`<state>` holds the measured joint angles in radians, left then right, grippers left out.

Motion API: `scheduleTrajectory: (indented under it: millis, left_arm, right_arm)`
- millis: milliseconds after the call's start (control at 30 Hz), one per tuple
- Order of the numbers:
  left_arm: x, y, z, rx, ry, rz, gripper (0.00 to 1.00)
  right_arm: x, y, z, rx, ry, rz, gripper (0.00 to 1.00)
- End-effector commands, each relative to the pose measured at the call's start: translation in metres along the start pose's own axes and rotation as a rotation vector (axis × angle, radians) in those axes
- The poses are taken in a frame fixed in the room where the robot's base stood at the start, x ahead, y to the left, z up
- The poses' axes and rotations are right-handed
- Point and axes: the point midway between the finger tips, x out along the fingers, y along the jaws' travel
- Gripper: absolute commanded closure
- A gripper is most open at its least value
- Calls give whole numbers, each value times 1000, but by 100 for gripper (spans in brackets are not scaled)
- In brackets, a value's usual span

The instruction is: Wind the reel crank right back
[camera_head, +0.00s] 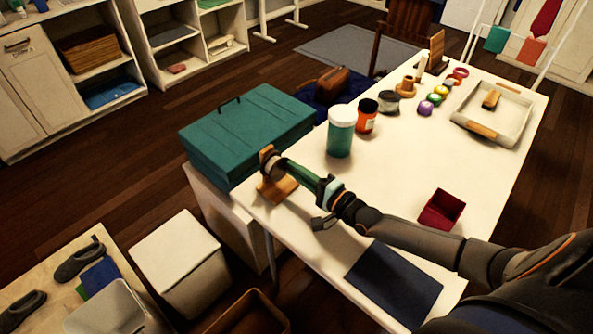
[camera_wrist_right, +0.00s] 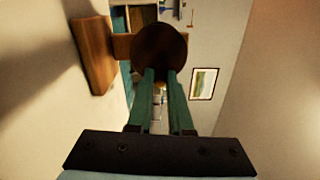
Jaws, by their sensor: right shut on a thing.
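The reel (camera_head: 278,190) stands on its wooden base near the left edge of the white table, beside the teal case. My right gripper (camera_head: 284,164) reaches it from the right, its green fingers closed at the upper part of the reel. In the right wrist view the two fingers (camera_wrist_right: 160,74) end at a round dark brown piece (camera_wrist_right: 160,47), apparently the crank's knob. A wooden block of the reel (camera_wrist_right: 95,50) shows left of it. The fingers hide part of the crank, and its angle is not clear. My left gripper is out of view.
A teal case (camera_head: 245,125) stands just behind the reel. A green jar (camera_head: 340,135) and an orange jar (camera_head: 366,120) stand farther along the table. A red box (camera_head: 441,209) and dark blue cloth (camera_head: 395,283) lie near my arm. The middle of the table is clear.

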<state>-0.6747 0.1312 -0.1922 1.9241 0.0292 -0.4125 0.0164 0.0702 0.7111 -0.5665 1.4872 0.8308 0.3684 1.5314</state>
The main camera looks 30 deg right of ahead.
Motion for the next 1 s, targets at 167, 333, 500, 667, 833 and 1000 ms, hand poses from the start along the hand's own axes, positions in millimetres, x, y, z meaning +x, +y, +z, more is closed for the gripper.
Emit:
scheduleTrajectory:
  millis: [167, 333, 500, 667, 833, 1000]
  left_arm:
    - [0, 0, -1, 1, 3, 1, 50]
    - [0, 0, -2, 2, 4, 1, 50]
    - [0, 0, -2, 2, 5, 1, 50]
    - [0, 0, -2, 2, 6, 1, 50]
    - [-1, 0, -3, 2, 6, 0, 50]
    - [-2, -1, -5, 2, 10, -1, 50]
  right_arm:
    - [0, 0, 0, -1, 0, 0, 79]
    - [0, 0, 0, -2, 0, 0, 60]
    - [0, 0, 0, -2, 0, 0, 52]
    - [-1, 0, 0, -2, 0, 0, 52]
    - [-13, 1, 0, -2, 0, 2, 52]
    - [-42, 1, 0, -2, -1, 5, 52]
